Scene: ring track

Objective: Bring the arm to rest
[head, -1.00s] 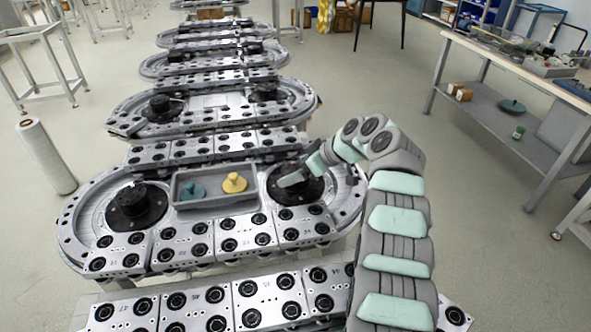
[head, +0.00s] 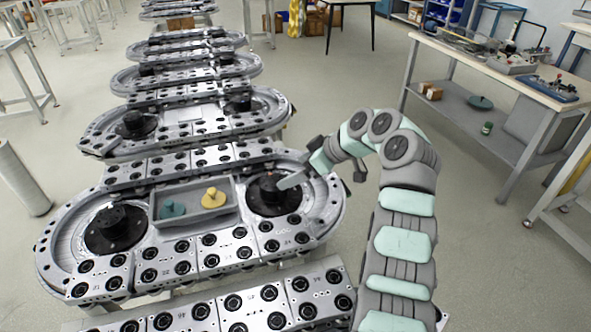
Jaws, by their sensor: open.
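My arm reaches up from the lower right of the head view and bends left at the top. My gripper (head: 290,181) is at its left end, over the right part of the near ring track (head: 130,284), close to the black round hub (head: 268,190). I see no object in it. Its fingertips are small and partly hidden, and I cannot tell whether they touch the hub.
A grey tray (head: 206,222) on the track holds a teal knobbed piece (head: 172,209) and a yellow knobbed piece (head: 213,198). More ring tracks line up behind. A workbench (head: 515,75) stands at the right, with open floor between.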

